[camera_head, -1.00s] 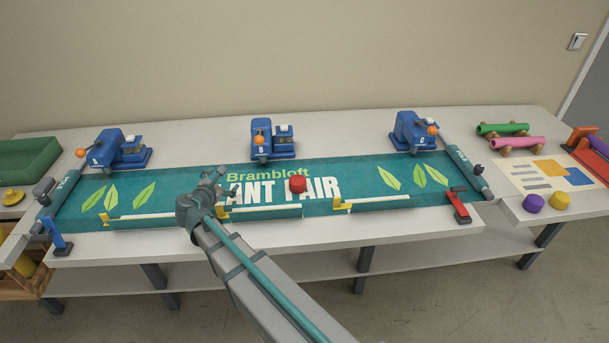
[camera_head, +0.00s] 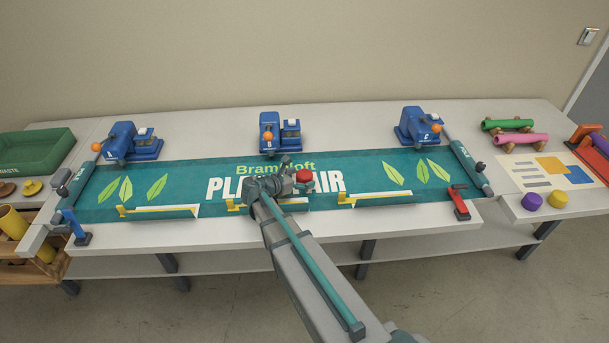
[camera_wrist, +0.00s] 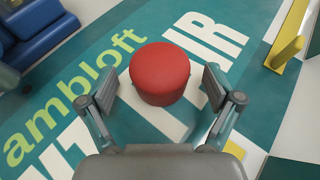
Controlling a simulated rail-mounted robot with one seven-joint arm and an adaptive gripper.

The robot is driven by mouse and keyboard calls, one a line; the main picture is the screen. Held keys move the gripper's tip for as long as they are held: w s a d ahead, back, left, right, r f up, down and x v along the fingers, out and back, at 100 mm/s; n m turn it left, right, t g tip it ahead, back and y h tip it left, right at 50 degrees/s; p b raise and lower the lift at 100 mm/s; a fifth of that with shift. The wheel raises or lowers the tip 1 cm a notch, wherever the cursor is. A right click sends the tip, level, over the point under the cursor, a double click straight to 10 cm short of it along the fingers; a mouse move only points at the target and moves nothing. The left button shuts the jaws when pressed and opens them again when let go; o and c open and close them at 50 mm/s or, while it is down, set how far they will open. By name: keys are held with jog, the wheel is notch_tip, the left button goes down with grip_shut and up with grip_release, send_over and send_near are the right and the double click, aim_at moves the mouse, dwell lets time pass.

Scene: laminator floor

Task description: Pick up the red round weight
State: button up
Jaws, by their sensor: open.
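The red round weight (camera_head: 304,175) sits on the teal banner (camera_head: 365,170), over the large white lettering. In the wrist view the red weight (camera_wrist: 160,73) stands upright, just ahead of and between the two fingers. My gripper (camera_wrist: 158,90) is open, with one finger pad on each side of the weight and a visible gap on both sides. In the head view my gripper (camera_head: 290,178) is low over the banner at the weight's left, and my arm hides part of the lettering.
Blue machines (camera_head: 270,132) stand along the banner's back edge. A red clamp (camera_head: 459,203) and a blue clamp (camera_head: 75,228) hold the front corners.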

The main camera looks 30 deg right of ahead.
jog(key=shift+x, duration=0.9)
jog(key=c, duration=1.5)
jog(key=shift+c, duration=0.3)
jog(key=shift+r, duration=0.15)
